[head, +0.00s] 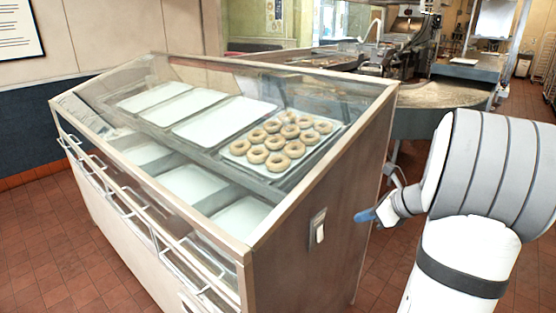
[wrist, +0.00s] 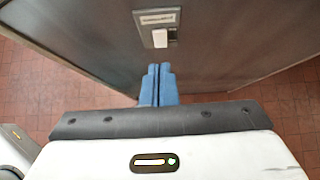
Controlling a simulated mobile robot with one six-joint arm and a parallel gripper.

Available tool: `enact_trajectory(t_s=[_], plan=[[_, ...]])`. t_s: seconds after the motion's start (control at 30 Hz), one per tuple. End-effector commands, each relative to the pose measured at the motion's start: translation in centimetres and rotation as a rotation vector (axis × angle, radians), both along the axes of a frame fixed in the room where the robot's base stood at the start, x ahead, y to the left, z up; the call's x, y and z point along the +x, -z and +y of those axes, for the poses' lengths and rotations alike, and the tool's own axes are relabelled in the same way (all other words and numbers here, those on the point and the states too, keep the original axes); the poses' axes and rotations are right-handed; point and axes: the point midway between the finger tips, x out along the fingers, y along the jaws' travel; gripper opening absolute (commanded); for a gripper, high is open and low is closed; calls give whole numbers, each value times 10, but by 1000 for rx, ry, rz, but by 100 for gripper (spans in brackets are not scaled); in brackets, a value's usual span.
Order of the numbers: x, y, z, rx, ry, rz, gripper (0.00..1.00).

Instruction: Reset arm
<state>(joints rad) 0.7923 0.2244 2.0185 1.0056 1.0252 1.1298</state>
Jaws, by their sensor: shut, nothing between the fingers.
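My gripper (head: 367,215) is in the head view, at the right of the display case, with its blue fingertips pointing left towards the case's side panel. In the wrist view my gripper (wrist: 158,84) has its two blue fingers pressed together with nothing between them. A switch (head: 318,229) with a white rocker on a grey plate sits on the case's side panel. In the wrist view the switch (wrist: 159,37) is just above the fingertips, and the fingers look apart from it. Part of my arm fills the right of the head view.
The glass display case (head: 345,190) holds several ring doughnuts on a tray (head: 237,153); its other trays are empty. A round metal counter with machinery (head: 440,95) stands behind, near my arm. Red tiled floor (head: 40,250) is clear left of the case.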

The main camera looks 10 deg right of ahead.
Motion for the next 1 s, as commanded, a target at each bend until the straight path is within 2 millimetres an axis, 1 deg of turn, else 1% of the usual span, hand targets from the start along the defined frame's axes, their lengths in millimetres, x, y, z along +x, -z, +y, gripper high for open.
enact_trajectory(t_s=[0.07,0.13,0.17,0.27,0.3,0.37,0.4,0.47,0.5,0.53,0.6,0.7,0.8,0.9,1.0], plan=[[-1,-2,8,-21,-31,-3,0],[-4,-5,26,-76,-111,-9,0],[-7,-7,37,-114,-164,-14,0],[-24,-14,85,-284,-413,-42,0],[-35,-16,106,-366,-540,-60,0],[-53,-19,135,-495,-740,-93,0],[-66,-20,151,-578,-873,-117,0],[-87,-22,173,-700,-1071,-157,0],[-100,-22,185,-781,-1204,-186,0],[-111,-22,193,-840,-1304,-208,0],[-134,-22,207,-970,-1527,-262,0],[-160,-22,218,-1131,-1806,-330,0],[-178,-21,223,-1252,-2016,-384,0],[-188,-20,225,-1326,-2144,-415,0],[-192,-20,226,-1357,-2204,-427,0]])
